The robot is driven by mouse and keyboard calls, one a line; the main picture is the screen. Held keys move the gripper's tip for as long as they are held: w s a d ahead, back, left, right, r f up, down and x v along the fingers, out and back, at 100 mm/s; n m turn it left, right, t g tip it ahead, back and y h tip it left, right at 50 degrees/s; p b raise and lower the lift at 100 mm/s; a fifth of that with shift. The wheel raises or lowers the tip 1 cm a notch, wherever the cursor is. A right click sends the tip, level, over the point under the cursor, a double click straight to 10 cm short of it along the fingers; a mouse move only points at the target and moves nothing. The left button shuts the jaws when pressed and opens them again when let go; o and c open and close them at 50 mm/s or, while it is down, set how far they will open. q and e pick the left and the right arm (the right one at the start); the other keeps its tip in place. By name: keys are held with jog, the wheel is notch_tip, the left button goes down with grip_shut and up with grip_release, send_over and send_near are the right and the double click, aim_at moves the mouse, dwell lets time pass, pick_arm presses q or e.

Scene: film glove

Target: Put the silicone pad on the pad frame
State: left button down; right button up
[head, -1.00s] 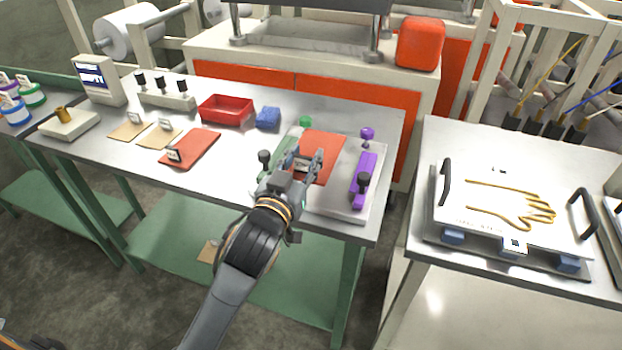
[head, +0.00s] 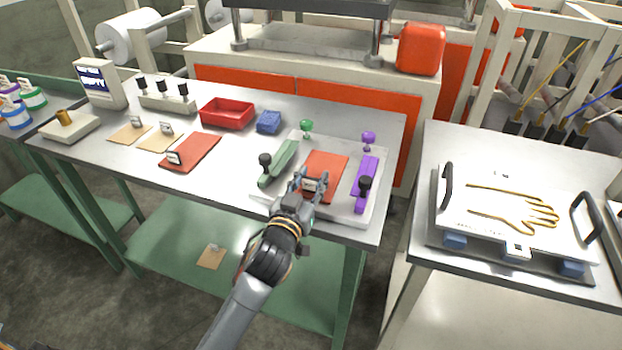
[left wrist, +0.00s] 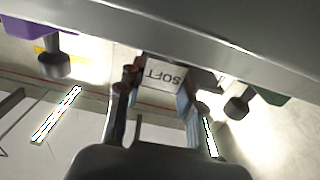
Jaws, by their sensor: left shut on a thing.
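The red silicone pad (head: 326,165) is at the pad frame (head: 345,212), a pale plate with a green bar (head: 279,163) on its left and a purple bar (head: 365,183) on its right. The pad lies between the bars, on or just above the plate; I cannot tell if it touches. My left gripper (head: 312,186) is shut on the pad's near-edge tab. In the left wrist view the tab, marked SOFT (left wrist: 163,74), sits between the fingers. A second red pad (head: 190,152) with a tag lies farther left on the table. My right gripper is not in view.
Green and purple knobs (head: 368,138) stand behind the bars, and black knobs stand on the bars. A red tray (head: 227,113) and blue block (head: 268,121) are farther back. A separate table at right holds a glove plate (head: 510,215).

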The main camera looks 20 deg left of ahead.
pick_arm(q)
jog(key=c, duration=1)
grip_release()
jog(key=shift+o, duration=0.7)
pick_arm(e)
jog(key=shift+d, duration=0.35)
pick_arm(q)
jog(key=shift+s+r, duration=0.1)
jog(key=shift+r, duration=0.05)
jog(key=s, duration=1.2)
jog(key=shift+a+b, duration=0.25)
jog(key=shift+b, duration=0.2)
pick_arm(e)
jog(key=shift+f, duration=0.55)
pick_arm(q)
jog(key=shift+w, duration=0.1)
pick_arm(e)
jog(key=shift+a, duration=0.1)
